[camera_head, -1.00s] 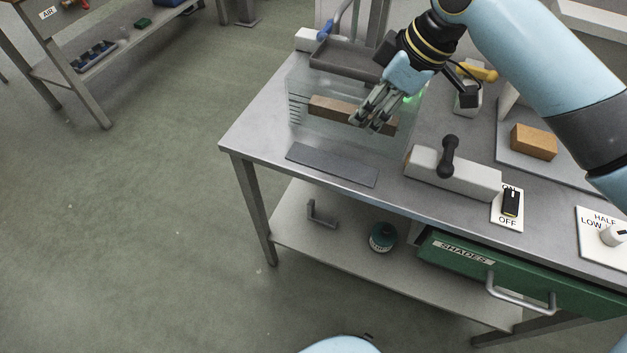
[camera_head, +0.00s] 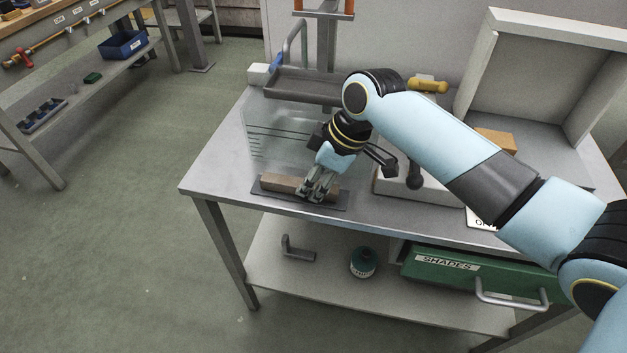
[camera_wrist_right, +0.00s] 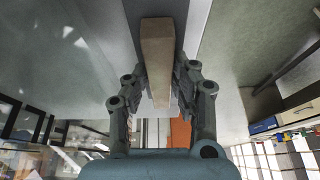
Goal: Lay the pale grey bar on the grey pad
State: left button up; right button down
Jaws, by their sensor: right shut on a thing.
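The bar (camera_head: 283,184) looks greyish brown in the head view and paler in the right wrist view (camera_wrist_right: 157,50). My right gripper (camera_head: 316,192) is shut on it near its right end, with the fingers pointing down. In the right wrist view the bar runs between the two fingers. The bar lies lengthwise over the dark grey pad (camera_head: 338,201), roughly parallel to it and inside its outline. I cannot tell whether it touches the pad or hangs just above it. My left gripper is not in view.
A clear, lined tank or panel (camera_head: 270,135) stands behind the pad. A light block with a black handle (camera_head: 414,178) is to the right, partly behind my arm. A grey tray (camera_head: 300,85) is at the back. The bench's left end is clear.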

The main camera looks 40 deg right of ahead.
jog(key=c, duration=1.1)
grip_release()
jog(key=shift+f, duration=0.1)
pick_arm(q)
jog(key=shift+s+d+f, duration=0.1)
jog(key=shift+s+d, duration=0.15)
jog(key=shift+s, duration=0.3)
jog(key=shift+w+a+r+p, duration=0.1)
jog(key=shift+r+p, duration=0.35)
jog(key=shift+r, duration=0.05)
pick_arm(e)
jog(key=v, duration=1.2)
